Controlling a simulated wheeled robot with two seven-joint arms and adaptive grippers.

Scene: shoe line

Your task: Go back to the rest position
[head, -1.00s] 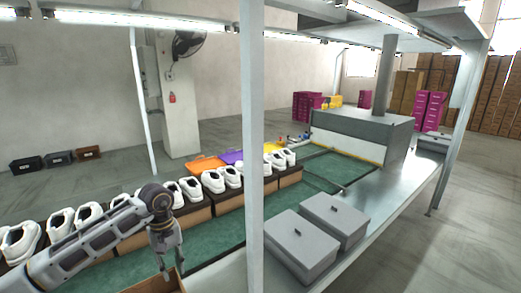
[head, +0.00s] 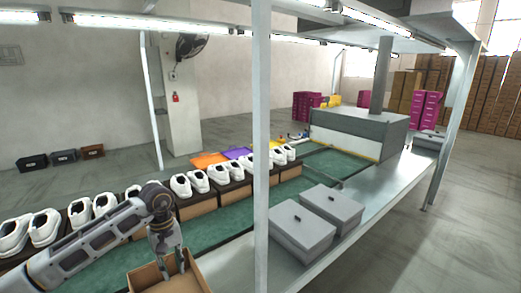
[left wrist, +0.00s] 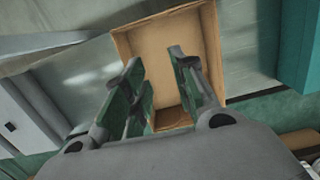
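My left arm comes in from the left in the head view. My left gripper (head: 170,268) points down over an open cardboard box (head: 143,277) at the bottom edge. In the left wrist view the two green-padded fingers of the gripper (left wrist: 156,58) stand apart, with nothing held between them. The open, empty-looking box (left wrist: 207,50) shows beyond and between the fingers. I cannot tell whether the fingers touch it. My right gripper is in neither view.
White shoes (head: 217,174) stand in a row on boxes along the green conveyor (head: 218,225). Two grey lidded boxes (head: 300,230) sit on the metal table (head: 375,207). A white post (head: 261,150) rises close in front. A grey machine housing (head: 360,128) stands behind.

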